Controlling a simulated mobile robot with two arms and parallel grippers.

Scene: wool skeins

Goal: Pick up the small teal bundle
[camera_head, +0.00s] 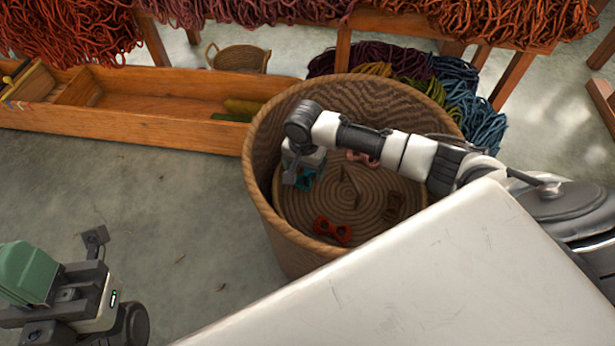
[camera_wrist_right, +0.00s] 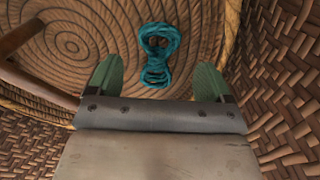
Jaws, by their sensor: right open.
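The small teal bundle (camera_wrist_right: 158,55) lies on the coiled floor of a large woven basket (camera_head: 262,190). It is a figure-eight of yarn. In the head view the teal bundle (camera_head: 306,179) shows only partly beside my right gripper (camera_head: 299,182), which hides some of it. In the right wrist view my right gripper (camera_wrist_right: 158,82) is open, with its two green fingertips apart and the bundle ahead between them; nothing is held. My left gripper (camera_head: 28,275) is at the lower left over the floor, away from the basket; its jaw gap cannot be made out.
A red bundle (camera_head: 332,229), a pink bundle (camera_head: 362,157) and a brown bundle (camera_head: 396,207) also lie in the basket. An upright piece (camera_head: 347,187) stands at its middle. The basket wall is close to my right gripper. A wooden trough (camera_head: 150,128) stands behind left.

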